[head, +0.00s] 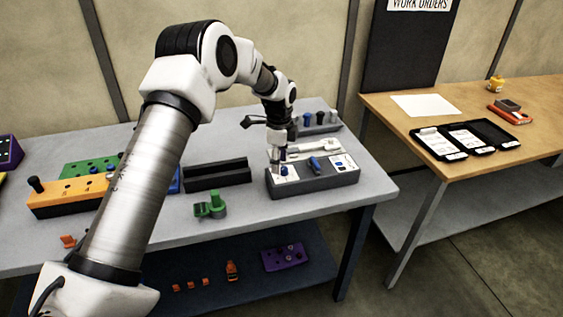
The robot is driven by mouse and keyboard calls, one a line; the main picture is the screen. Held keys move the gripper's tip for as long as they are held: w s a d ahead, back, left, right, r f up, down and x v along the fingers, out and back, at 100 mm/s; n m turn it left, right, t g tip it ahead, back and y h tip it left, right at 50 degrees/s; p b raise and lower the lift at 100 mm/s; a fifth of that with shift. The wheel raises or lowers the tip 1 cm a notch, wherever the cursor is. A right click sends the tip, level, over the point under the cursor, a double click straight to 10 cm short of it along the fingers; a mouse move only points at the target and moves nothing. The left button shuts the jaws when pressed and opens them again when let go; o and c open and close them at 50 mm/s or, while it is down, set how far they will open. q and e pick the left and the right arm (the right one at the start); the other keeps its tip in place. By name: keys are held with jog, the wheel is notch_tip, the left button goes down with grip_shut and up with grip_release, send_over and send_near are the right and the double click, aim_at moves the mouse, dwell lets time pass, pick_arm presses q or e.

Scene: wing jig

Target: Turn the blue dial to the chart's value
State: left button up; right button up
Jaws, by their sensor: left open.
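A dark grey box (320,185) with white panels on its top stands near the right end of the grey table. A small round blue dial (284,171) sits on its left panel. A longer blue knob (314,163) sits near the middle of the box. My left gripper (279,160) points down over the left panel, open, with its fingertips right at the small dial. I cannot tell whether they touch it. The dial's marks are too small to read. My right gripper is out of view. No chart value is legible.
A green part (211,206) and a black slotted block (216,175) lie left of the box. A grey tray with pegs (320,127) stands behind it. An orange block (70,196) is at left. A wooden table (480,120) at right holds black card trays (465,139).

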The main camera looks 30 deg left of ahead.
aim_at(283, 169)
pick_arm(q)
jog(key=w+f, duration=0.2)
jog(key=f, duration=0.1)
jog(key=w+f, duration=0.1)
jog(key=shift+d+f, duration=0.1)
jog(key=shift+f, duration=0.05)
jog(key=shift+s+r, duration=0.3)
jog(key=shift+s, duration=0.05)
jog(key=shift+c, duration=1.1)
jog(key=shift+s+r, duration=0.2)
jog(key=shift+s, duration=0.05)
jog(key=c, duration=0.6)
jog(key=shift+f, duration=0.1)
grip_shut()
jog(key=shift+w+f, duration=0.1)
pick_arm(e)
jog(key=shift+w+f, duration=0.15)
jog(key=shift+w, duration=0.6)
